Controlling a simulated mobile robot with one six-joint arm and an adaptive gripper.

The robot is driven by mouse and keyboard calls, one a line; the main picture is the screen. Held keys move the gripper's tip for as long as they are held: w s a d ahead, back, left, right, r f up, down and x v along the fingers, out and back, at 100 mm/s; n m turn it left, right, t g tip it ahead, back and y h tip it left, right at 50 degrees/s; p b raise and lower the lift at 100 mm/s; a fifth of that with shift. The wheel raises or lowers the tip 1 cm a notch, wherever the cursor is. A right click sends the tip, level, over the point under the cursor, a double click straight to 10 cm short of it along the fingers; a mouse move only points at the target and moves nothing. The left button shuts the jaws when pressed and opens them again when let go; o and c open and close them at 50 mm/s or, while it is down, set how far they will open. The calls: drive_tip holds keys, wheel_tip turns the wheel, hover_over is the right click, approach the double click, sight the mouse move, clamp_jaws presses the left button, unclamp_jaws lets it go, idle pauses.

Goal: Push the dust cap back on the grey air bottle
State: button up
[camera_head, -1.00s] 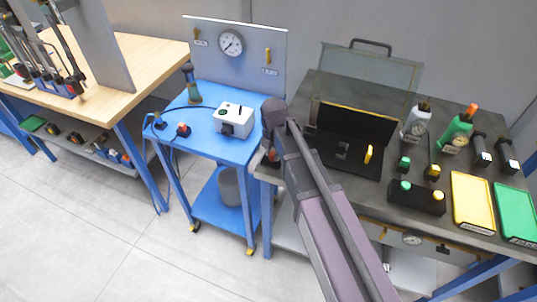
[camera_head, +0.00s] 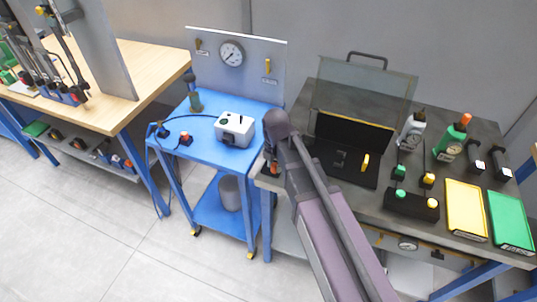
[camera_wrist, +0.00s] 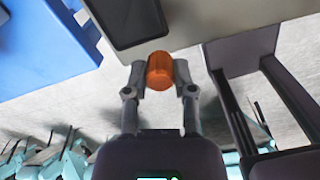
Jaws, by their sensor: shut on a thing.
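An orange cylindrical cap (camera_wrist: 160,70) is between the fingertips of my gripper (camera_wrist: 160,78), which is shut on it. In the head view a small orange spot (camera_head: 274,169) shows near the left end of the dark bench, beside my arm, where the gripper is mostly hidden. The grey bottle (camera_head: 410,133) stands upright at the back of the dark bench, with a dark top and no orange cap on it. The gripper is well to the left of the bottle. The bottle is not clearly seen in the wrist view.
A green bottle (camera_head: 452,141) with an orange top stands right of the grey one. An open black case (camera_head: 340,163), a yellow tray (camera_head: 465,209) and a green tray (camera_head: 511,218) are on the dark bench (camera_head: 370,205). A blue cart (camera_head: 200,140) stands to its left.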

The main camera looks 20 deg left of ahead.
drive_tip(key=s+d+r, duration=0.1)
drive_tip(key=s+d, duration=0.4)
drive_tip(key=s, duration=0.5)
drive_tip(key=shift+s+p, duration=0.25)
drive_tip(key=shift+p, duration=0.2)
drive_tip(key=shift+r, duration=0.15)
wheel_tip(320, 180, up, 12)
drive_tip(key=p, duration=1.1)
drive_tip(key=shift+f+p, duration=0.25)
drive_tip(key=shift+p, duration=0.15)
drive_tip(key=shift+s+a, duration=0.1)
